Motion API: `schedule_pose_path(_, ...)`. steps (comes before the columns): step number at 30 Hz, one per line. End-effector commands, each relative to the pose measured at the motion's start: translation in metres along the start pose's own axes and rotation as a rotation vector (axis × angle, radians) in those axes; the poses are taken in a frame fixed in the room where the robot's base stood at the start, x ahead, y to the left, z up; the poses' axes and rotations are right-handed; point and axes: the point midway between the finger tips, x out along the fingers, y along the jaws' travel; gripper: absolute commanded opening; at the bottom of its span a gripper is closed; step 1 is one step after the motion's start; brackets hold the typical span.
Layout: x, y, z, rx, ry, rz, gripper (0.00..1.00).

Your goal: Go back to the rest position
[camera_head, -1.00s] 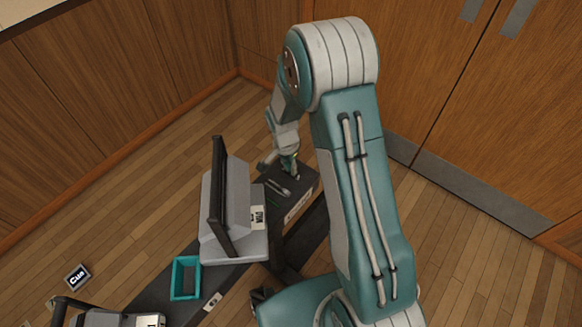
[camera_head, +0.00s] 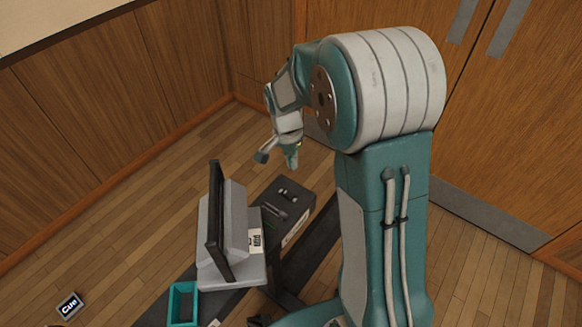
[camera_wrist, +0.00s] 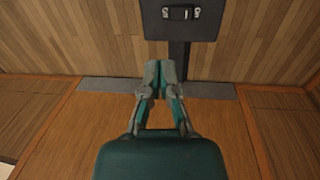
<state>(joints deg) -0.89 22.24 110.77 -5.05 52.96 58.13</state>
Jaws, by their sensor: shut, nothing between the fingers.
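A grey monitor-like unit (camera_head: 232,235) with a dark upright screen stands left of the fader box. A teal open tray (camera_head: 174,306) is in front of it. A "Cue" card (camera_head: 69,305) lies at lower left. Wooden walls and doors (camera_head: 520,130) enclose the floor.

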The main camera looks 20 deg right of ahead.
Motion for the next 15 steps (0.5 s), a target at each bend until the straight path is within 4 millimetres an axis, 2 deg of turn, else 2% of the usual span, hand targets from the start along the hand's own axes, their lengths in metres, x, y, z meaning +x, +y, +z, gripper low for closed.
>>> schedule_pose_path(15, -0.0032, 0.0018, 0.0002, -0.007, 0.002, -0.006, 0.0)
